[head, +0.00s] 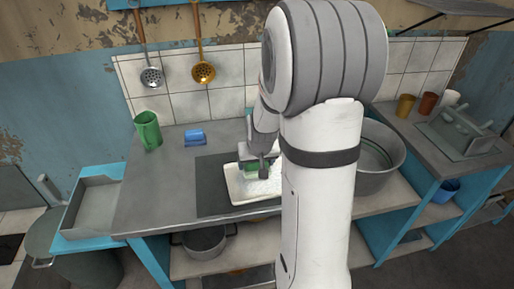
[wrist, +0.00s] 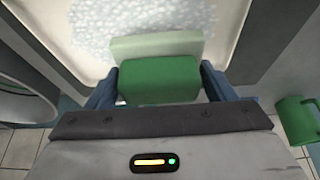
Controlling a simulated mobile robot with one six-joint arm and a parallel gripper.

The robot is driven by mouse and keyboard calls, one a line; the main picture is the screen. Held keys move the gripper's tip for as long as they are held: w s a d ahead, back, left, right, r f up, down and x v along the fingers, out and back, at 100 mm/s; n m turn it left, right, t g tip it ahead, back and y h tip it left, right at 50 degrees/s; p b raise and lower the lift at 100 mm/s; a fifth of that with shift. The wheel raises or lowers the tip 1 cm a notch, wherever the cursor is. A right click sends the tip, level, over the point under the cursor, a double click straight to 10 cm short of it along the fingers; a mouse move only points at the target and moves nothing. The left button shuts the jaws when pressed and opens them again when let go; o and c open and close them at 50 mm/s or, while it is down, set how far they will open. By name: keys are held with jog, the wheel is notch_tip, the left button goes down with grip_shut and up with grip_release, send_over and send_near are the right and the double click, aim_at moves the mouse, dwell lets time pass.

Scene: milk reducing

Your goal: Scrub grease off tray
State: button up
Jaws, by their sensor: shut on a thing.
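The white tray (head: 237,195) lies on the dark mat on the counter, partly hidden behind my arm. It also shows across the top of the wrist view (wrist: 245,18), with a patch of white bubbly foam (wrist: 140,20) on its floor. My gripper (wrist: 160,84) is shut on a green sponge (wrist: 160,80) with a paler green edge, one blue finger on each side. The sponge is over the tray at the edge of the foam; I cannot tell whether it touches the tray. In the head view my gripper (head: 262,165) points down over the tray.
A green mug (head: 147,131) and a small blue object (head: 195,137) stand at the counter's back left. A large metal pot (head: 385,150) is right of my arm. A grey bin tray (head: 92,207) sits at the left end. The dark mat (head: 211,180) is bare left of the tray.

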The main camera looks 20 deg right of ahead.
jog(key=shift+r+p, duration=1.15)
jog(key=shift+r, duration=0.9)
